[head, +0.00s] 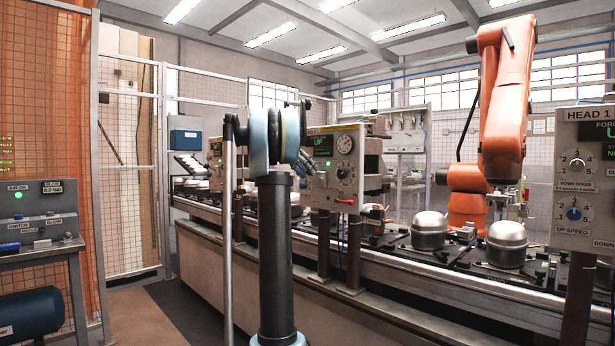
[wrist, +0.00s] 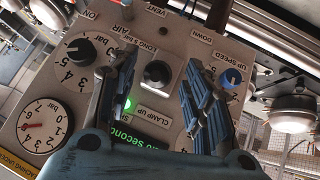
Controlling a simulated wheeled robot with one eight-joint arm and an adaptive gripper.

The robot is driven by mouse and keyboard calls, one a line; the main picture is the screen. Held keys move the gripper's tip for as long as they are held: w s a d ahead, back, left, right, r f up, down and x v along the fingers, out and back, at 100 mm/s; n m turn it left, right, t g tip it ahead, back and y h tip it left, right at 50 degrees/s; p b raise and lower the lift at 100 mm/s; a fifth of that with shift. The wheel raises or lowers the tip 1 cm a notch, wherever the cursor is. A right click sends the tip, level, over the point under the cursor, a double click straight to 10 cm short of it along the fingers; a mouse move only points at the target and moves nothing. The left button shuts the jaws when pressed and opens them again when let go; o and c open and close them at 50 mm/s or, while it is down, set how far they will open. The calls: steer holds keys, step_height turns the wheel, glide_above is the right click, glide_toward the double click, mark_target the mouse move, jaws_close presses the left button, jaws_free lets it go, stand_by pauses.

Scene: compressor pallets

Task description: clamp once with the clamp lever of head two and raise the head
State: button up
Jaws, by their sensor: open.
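The control panel of a head (head: 345,160) stands mid-picture in the head view, with a green display (head: 322,142) reading UP; its head label is partly hidden by my arm. My gripper (head: 304,163) is at the left side of this panel. In the wrist view my gripper (wrist: 160,65) is open, its two fingers apart on either side of a dark round knob or lever end (wrist: 157,73). I cannot tell whether they touch it. A label reading CLAMP UP (wrist: 152,117) and a lit green lamp (wrist: 128,103) are close by.
The wrist view shows a black dial (wrist: 82,51), a pressure gauge (wrist: 43,125) and a blue UP SPEED knob (wrist: 232,77) near my fingers. A conveyor with silver compressors (head: 429,232) runs behind. The HEAD 1 panel (head: 588,170) is at right. An orange robot arm (head: 503,90) stands beyond.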

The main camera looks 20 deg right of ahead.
steer(key=v, duration=1)
steer(key=shift+a, duration=0.15)
steer(key=s+a+f+n+y, duration=0.3)
steer(key=s+a+f, duration=0.5)
steer(key=s+f, duration=0.6)
steer(key=s+a+f+n+t+y, duration=0.1)
steer(key=s+a+f+n+y, duration=0.2)
steer(key=s+f, duration=1.2)
steer(key=s+a+f+n+t+y, duration=0.1)
steer(key=s+a+f+n, duration=0.6)
steer(key=s+a+f, duration=0.7)
step_height(320, 180, down, 9)
steer(key=shift+s+a+f+n+y, duration=0.1)
steer(key=shift+s+a+n+y, duration=0.25)
steer(key=shift+y, duration=0.55)
steer(key=shift+w, duration=0.1)
steer(key=shift+w+f, duration=0.2)
steer(key=shift+w, duration=0.2)
